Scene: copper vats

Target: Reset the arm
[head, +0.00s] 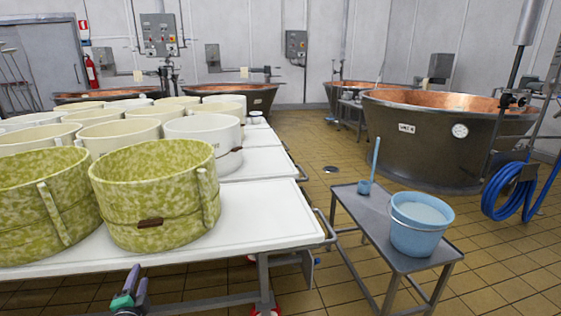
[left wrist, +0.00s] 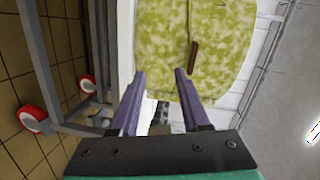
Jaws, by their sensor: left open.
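My left gripper (head: 137,277) shows at the bottom of the head view, in front of the near edge of the white table (head: 272,225). Its two purple fingers also show in the left wrist view (left wrist: 159,75), spread apart with nothing held between them. Beyond the fingertips in that view is a mottled yellow-green mould (left wrist: 215,45) with a brown strip on its side. In the head view a mottled green mould (head: 155,200) stands at the table's near end, behind and above the gripper. The right gripper is in neither view.
Several pale round moulds (head: 120,135) crowd the table farther back. A metal stand (head: 375,228) at the right holds a blue bucket (head: 420,232) and a blue ladle (head: 366,185). A large copper vat (head: 440,150) stands behind. Tiled floor lies open between table and vats.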

